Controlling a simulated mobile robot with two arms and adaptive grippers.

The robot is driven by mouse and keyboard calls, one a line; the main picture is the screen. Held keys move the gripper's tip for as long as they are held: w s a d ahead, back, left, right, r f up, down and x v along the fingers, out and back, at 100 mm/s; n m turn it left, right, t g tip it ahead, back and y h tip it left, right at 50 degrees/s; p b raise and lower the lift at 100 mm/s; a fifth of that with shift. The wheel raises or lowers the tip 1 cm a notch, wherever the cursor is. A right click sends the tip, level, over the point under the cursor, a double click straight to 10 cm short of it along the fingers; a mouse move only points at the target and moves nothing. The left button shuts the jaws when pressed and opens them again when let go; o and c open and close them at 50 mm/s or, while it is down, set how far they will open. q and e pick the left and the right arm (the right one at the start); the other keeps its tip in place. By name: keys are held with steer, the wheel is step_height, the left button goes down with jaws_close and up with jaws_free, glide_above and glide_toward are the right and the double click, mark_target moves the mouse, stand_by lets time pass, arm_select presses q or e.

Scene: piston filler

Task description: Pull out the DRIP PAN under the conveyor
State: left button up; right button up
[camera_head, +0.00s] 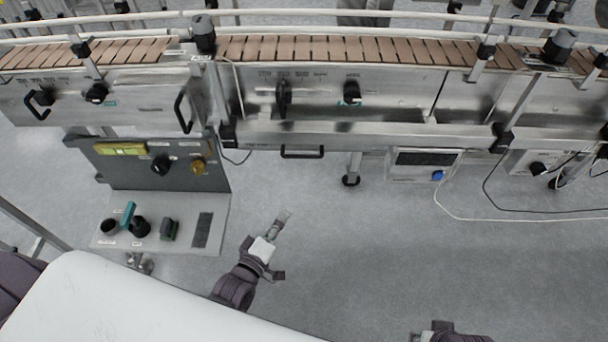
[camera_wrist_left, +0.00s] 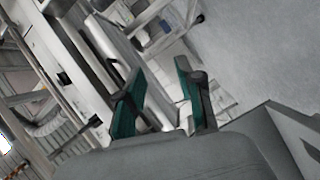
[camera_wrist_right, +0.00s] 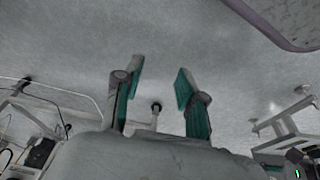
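Under the conveyor (camera_head: 350,50), a black bar handle (camera_head: 302,152) hangs below the steel front edge; I take it as the drip pan's handle. The pan body is hardly visible under the machine. My left gripper (camera_head: 283,244) is open and empty above the floor, below and left of the handle and clear of it. Its two teal-padded fingers stand apart in the left wrist view (camera_wrist_left: 160,70). My right gripper (camera_head: 432,334) is cut off at the bottom edge of the head view. In the right wrist view (camera_wrist_right: 160,68) its fingers are apart with nothing between them.
A control box (camera_head: 160,205) with knobs stands left of my left gripper. A conveyor leg (camera_head: 352,168) stands right of the handle. A small panel box (camera_head: 422,164) and loose cables (camera_head: 490,205) are further right. The floor (camera_head: 370,250) before the handle is clear.

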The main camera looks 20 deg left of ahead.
mark_target(301, 156)
arm_select(q)
step_height(301, 156, up, 7)
steer(key=w+n+t+b, duration=0.1)
steer(key=n+t+b, duration=0.2)
steer(key=w+r, duration=0.1)
steer(key=w, duration=0.3)
steer(key=w+b, duration=0.1)
steer(key=w, duration=0.4)
steer(key=w+d+r, duration=0.1)
steer(key=w, duration=0.3)
steer(key=shift+w+d+r, duration=0.1)
steer(key=shift+w+r, duration=0.25)
arm_select(e)
steer(key=r, duration=0.1)
steer(key=r+t, duration=0.1)
steer(key=r, duration=0.1)
steer(key=w+r+t, duration=0.1)
steer(key=shift+a+r, duration=0.25)
steer(key=shift+a, duration=0.05)
arm_select(q)
jaws_close()
